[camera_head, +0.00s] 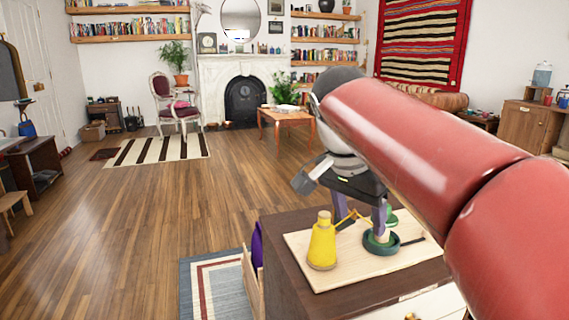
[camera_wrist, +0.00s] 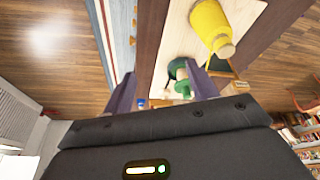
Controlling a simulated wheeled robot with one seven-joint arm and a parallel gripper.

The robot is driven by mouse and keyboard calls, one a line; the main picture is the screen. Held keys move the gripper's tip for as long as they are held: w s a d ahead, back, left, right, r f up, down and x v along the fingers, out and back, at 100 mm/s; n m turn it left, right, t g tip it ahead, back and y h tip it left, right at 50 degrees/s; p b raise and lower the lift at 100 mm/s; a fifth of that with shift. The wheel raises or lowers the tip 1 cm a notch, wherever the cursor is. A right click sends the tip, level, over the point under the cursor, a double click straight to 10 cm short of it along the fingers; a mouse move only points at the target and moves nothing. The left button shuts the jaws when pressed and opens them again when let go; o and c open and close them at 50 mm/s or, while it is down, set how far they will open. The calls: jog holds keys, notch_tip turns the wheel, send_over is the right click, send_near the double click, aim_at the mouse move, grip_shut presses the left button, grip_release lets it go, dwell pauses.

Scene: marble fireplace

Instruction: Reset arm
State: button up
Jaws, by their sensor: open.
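My gripper (camera_head: 362,222) hangs over a pale wooden board (camera_head: 334,277) on the dark cabinet, with its two purple-grey fingers pointing down. In the wrist view my gripper (camera_wrist: 162,85) has its fingers spread wide apart. A green round item (camera_head: 381,243) is at the board just below the right finger. In the wrist view the green item (camera_wrist: 178,68) shows between the fingers, nearer the right one. I cannot tell whether a finger touches it. A yellow bottle with a cork (camera_head: 322,244) stands upright on the board, left of the gripper; it also shows in the wrist view (camera_wrist: 208,22).
The dark cabinet (camera_head: 283,262) stands on a wooden floor beside a blue-grey rug (camera_head: 200,285). An orange wooden table (camera_head: 287,118) and a pink chair (camera_head: 175,105) stand farther back by the fireplace (camera_head: 245,101). The floor at left is mostly clear.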

jog(key=s+d+f+n+t+y, duration=0.3)
jog(key=s+f+n, duration=0.6)
jog(key=s+f, duration=0.6)
notch_tip(320, 180, down, 3)
jog(key=shift+s+n, duration=0.3)
jog(key=shift+s, duration=0.1)
